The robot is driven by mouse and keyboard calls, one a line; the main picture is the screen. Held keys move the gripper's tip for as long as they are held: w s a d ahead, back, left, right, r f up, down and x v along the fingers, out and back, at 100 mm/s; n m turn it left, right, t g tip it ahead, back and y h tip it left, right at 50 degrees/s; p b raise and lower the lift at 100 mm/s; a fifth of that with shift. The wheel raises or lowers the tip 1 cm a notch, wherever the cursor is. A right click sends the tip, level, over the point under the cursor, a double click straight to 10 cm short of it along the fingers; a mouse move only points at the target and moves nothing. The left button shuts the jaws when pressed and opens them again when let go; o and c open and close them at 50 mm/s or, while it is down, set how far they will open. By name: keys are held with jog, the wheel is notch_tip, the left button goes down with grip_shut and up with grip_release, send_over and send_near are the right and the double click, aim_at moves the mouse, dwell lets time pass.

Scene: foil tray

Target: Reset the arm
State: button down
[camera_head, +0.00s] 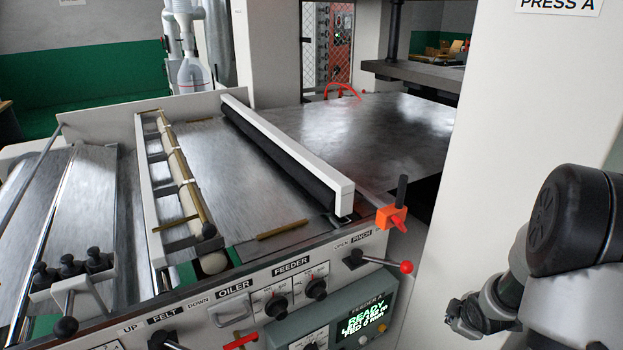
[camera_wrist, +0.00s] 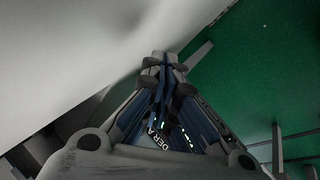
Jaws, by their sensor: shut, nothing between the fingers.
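My arm is folded at the lower right of the head view, beside the white press column (camera_head: 480,130). Its dark joint shows large there, and a smaller grey part hangs near the feeder's front panel. In the wrist view my gripper (camera_wrist: 165,62) is shut, with its fingers together and nothing between them. Part of a label reading "DER A" and some lit green marks show behind the fingers. A pale surface fills the left of that view and a green surface (camera_wrist: 250,60) the right.
A pinch roller (camera_head: 285,155) crosses the metal sheet. Another robot arm (camera_head: 187,45) stands behind.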

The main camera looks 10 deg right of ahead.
jog(key=s+a+r+m, duration=0.3)
jog(key=a+r, duration=0.4)
jog(key=r, duration=0.2)
jog(key=s+a+r+m, duration=0.3)
jog(key=a+r, duration=0.4)
jog(key=r, duration=0.2)
jog(key=s+a+r+m+g+y, duration=0.1)
jog(key=s+a+r, duration=0.4)
jog(key=s+a, duration=0.9)
jog(key=m+y, duration=0.1)
jog(key=m, duration=0.1)
jog(key=shift+s+m+y, duration=0.3)
jog(key=shift+s+y, duration=0.1)
jog(key=shift+d, duration=0.1)
